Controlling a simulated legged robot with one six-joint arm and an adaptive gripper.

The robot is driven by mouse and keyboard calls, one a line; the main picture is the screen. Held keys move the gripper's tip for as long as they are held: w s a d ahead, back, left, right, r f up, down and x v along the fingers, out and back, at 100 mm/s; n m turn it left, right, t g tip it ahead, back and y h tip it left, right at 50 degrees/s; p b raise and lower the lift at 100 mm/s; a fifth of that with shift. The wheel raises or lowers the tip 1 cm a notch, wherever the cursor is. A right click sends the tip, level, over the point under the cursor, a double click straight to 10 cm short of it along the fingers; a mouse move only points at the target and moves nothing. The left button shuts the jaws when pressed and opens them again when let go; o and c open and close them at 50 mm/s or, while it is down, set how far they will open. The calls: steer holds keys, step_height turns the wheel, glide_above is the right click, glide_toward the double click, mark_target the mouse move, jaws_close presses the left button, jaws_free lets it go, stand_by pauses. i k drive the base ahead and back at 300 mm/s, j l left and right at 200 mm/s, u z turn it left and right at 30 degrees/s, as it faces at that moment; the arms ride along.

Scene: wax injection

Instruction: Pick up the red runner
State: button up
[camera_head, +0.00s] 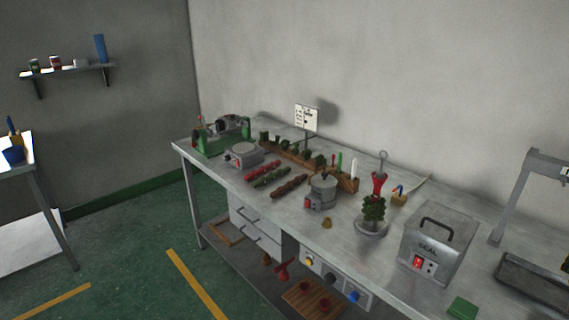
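A row of red, knobbly elongated pieces (262,170), which best fits the red runner, lies on the metal workbench (215,167) at its front left. A similar green row (271,178) and a dark reddish-brown row (290,187) lie beside it to the right. A thin red upright piece (333,160) stands at the wooden rack behind, near a green and a white one. I cannot tell for sure which red piece is the runner. My gripper is not in view.
A round-topped device (243,150) sits left of the rows, a lidded pot (323,189) right. A wax tree (374,209) and a metal box (438,244) stand further right. A sign (307,117) stands behind. Green floor (125,245) is open in front, left of the bench.

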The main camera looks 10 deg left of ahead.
mark_target(254, 175)
steer(key=i+j+z, duration=0.1)
steer(key=j, duration=0.25)
steer(key=i+j+z, duration=0.1)
steer(key=i+j, duration=0.15)
steer(key=i+j+z, duration=0.1)
steer(key=j, duration=0.35)
steer(key=i+j+z, duration=0.1)
steer(key=j, duration=0.25)
steer(key=i+j+z, duration=0.1)
steer(key=j, duration=0.3)
steer(key=i+j, duration=0.15)
steer(key=j, duration=0.25)
steer(key=i+j, duration=0.1)
steer(key=j, duration=0.35)
steer(key=i+j, duration=0.15)
steer(key=j, duration=0.25)
steer(key=i+j, duration=0.15)
steer(key=j, duration=0.3)
steer(key=i+j, duration=0.1)
steer(key=j, duration=0.3)
steer(key=i+j, duration=0.15)
steer(key=j, duration=0.3)
steer(key=i+j, duration=0.15)
steer(key=j, duration=0.25)
steer(key=z, duration=0.05)
